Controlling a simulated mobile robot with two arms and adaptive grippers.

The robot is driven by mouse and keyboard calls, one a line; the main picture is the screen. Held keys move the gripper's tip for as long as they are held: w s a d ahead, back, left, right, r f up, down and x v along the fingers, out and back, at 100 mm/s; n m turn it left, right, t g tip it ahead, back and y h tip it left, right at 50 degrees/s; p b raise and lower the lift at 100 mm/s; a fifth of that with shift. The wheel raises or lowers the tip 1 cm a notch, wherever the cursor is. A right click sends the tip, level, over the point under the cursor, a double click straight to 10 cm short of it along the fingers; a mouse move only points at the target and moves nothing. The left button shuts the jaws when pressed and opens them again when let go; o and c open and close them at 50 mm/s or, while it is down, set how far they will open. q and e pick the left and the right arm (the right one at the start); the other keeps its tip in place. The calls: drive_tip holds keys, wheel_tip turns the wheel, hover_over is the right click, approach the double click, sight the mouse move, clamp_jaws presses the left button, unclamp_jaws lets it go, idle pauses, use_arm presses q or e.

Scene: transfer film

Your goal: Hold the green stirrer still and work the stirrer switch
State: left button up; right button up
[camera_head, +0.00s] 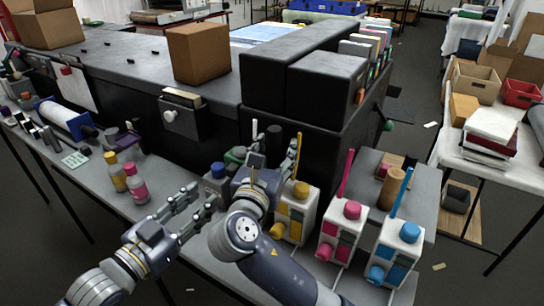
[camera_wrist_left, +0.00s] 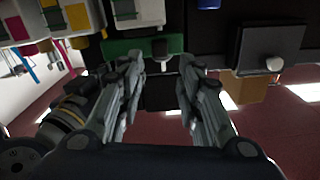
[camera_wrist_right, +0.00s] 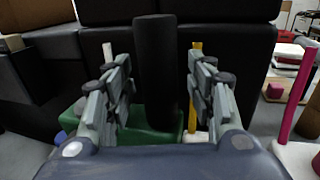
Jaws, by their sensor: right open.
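The green stirrer shows as a green body (camera_wrist_left: 120,46) with a dark knob and pale tip in the left wrist view. In the right wrist view its green base (camera_wrist_right: 160,141) lies behind my right gripper (camera_wrist_right: 157,75). That gripper is open, its fingers either side of an upright dark cylinder, with gaps showing. In the head view the right gripper (camera_head: 273,160) hides most of the stirrer; only a green bit (camera_head: 236,154) shows. My left gripper (camera_head: 201,203) is open and empty, lower left of the stirrer. I cannot tell the switch apart clearly.
Two bottles (camera_head: 135,183) stand left of my left gripper. A large black machine (camera_head: 320,85) rises behind.

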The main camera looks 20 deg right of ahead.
clamp_jaws()
use_arm(q)
drive_tip(key=shift+r, duration=0.1)
clamp_jaws()
drive_tip(key=s+m+g+h, duration=0.1)
drive_tip(key=m, duration=0.5)
drive_tip(key=s+d+m+g+h, duration=0.1)
drive_tip(key=m+g, duration=0.1)
drive_tip(key=m, duration=0.5)
drive_tip(key=s+d+m+g+h, duration=0.1)
drive_tip(key=m+g, duration=0.1)
drive_tip(key=m, duration=0.5)
drive_tip(key=shift+s, duration=0.3)
